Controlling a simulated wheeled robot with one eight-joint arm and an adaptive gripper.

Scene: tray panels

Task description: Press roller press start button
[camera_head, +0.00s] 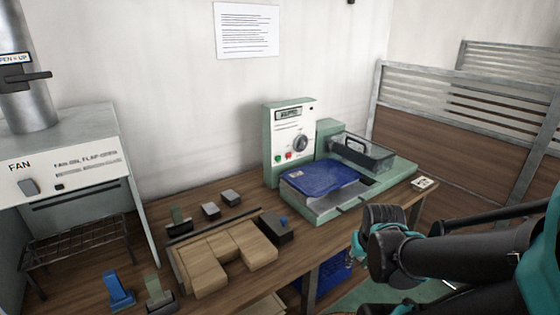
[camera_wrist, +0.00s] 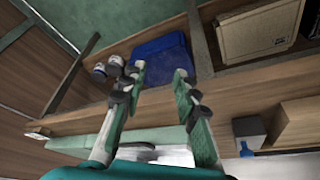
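The roller press (camera_head: 400,170) is a green machine on the wooden bench, with a blue tray-like plate (camera_head: 320,177) on its bed. Its upright white control panel (camera_head: 288,130) carries a display, a round dial (camera_head: 300,142) and two small buttons. The green button (camera_head: 278,158) is left of the red button (camera_head: 289,156). Which one is start cannot be read. My gripper (camera_wrist: 160,78) is open and empty in the wrist view, its two fingers apart. In the head view my arm is at the lower right, in front of the bench and well away from the panel; the fingers are not clear there.
A blue crate (camera_wrist: 160,50) lies beyond the fingers in the wrist view. A fan hood (camera_head: 65,155) stands far left; partitions (camera_head: 450,140) are at right.

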